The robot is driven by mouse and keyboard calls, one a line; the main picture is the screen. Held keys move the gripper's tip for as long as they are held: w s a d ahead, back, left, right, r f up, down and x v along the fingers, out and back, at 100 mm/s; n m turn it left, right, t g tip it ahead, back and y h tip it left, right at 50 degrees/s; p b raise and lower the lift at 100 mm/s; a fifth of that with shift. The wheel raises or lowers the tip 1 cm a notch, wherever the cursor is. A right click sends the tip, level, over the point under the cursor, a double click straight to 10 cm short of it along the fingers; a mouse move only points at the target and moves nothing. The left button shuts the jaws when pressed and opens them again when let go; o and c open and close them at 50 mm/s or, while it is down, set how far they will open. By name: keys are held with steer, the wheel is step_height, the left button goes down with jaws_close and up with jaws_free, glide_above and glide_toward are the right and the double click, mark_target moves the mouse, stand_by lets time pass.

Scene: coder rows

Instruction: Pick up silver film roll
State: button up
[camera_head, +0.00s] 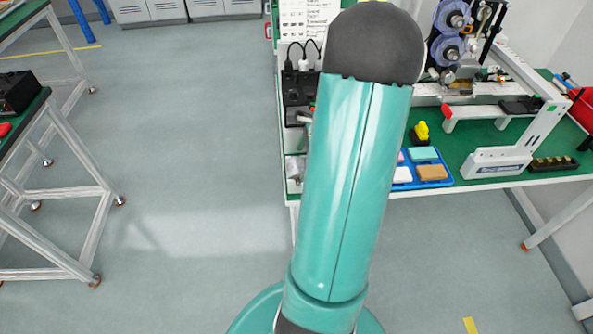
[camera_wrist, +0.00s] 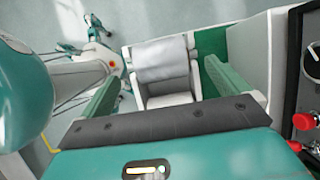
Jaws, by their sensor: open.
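The silver film roll (camera_wrist: 160,58) shows in the wrist view as a grey-silver cylinder lying crosswise, with white parts at its ends and below it. My gripper (camera_wrist: 163,70) is open, its two green fingers on either side of the roll in the picture. Whether the fingers touch it or are still above it I cannot tell. In the head view a small silver roll (camera_head: 295,167) sits at the near left corner of the green-topped table (camera_head: 455,187), partly hidden by my arm. My gripper is hidden behind my arm there.
A black power unit with plugs (camera_head: 298,92) stands behind the roll. A blue tray (camera_head: 447,181) with coloured blocks and a white machine (camera_head: 497,163) stand to the right. A black panel with red knobs (camera_wrist: 304,121) is close at the wrist view's right.

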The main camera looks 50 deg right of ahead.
mark_target(298, 164)
steer(key=x, duration=0.5)
steer(key=shift+w+f, duration=0.2)
steer(key=shift+f, duration=0.1)
steer(key=c, duration=0.7)
steer(key=shift+c, duration=0.2)
steer(key=shift+r, duration=0.55)
step_height(298, 164, up, 2)
steer(key=shift+r, duration=0.15)
steer(key=s+d+r, duration=0.2)
steer(key=s+r, duration=0.4)
steer(key=r, duration=0.1)
steer(key=s+d+r, duration=0.3)
steer(key=s+r, duration=0.4)
steer(key=shift+r, duration=0.35)
